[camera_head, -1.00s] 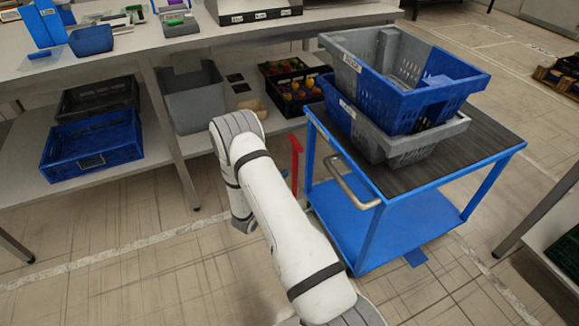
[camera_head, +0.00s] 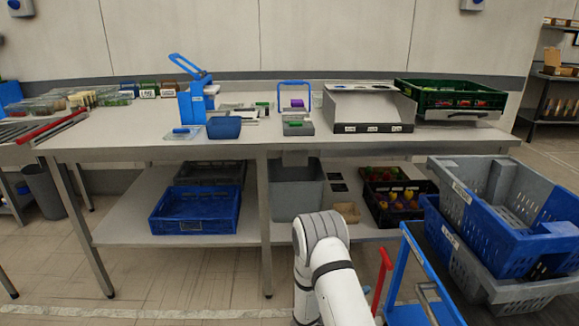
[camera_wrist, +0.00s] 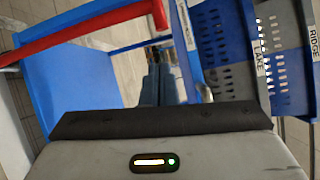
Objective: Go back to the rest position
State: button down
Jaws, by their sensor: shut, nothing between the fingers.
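My gripper (camera_wrist: 160,62) shows in the wrist view, its two dark fingers together and nothing between them. A blue cart (camera_wrist: 75,85) lies beyond it on the left, and crates stand to the right. In the head view my white arm rises at the bottom centre, in front of the workbench. The gripper itself is hidden there. The blue cart (camera_head: 418,262) shows to the right of my arm.
A red bar (camera_wrist: 85,32) crosses the wrist view's upper left, near my gripper. Blue and grey crates (camera_head: 470,185) are stacked at the right. The workbench (camera_head: 130,145) carries several items, with bins on its lower shelf. Floor (camera_head: 170,282) is clear at left.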

jog(key=s+d+r+m+g+y+p, duration=0.1)
jog(key=s+r+m+g+y+p, duration=0.25)
jog(key=r+m, duration=0.5)
jog(key=s+d+r+m+g+p, duration=0.1)
jog(key=s+r+m+g+p, duration=0.25)
jog(key=s+r+m, duration=0.55)
jog(key=s+d+r+m+g+y+p, duration=0.1)
jog(key=s+r+m+g+p, duration=0.3)
jog(key=r, duration=0.8)
jog(key=s+a+r+m+t+y+p, duration=0.2)
jog(key=s+a+r+m+y+p, duration=0.2)
jog(key=r+m, duration=0.5)
jog(key=s+a+r+m+t+y+p, duration=0.3)
jog(key=s+a+r+m+y+p, duration=0.1)
jog(key=s+a+r+m+y, duration=0.3)
notch_tip(320, 180, up, 3)
jog(key=s+a+m, duration=0.1)
jog(key=a+m, duration=0.1)
jog(key=shift+a+y+p, duration=0.35)
jog(key=shift+p, duration=0.05)
jog(key=shift+s+r, duration=0.1)
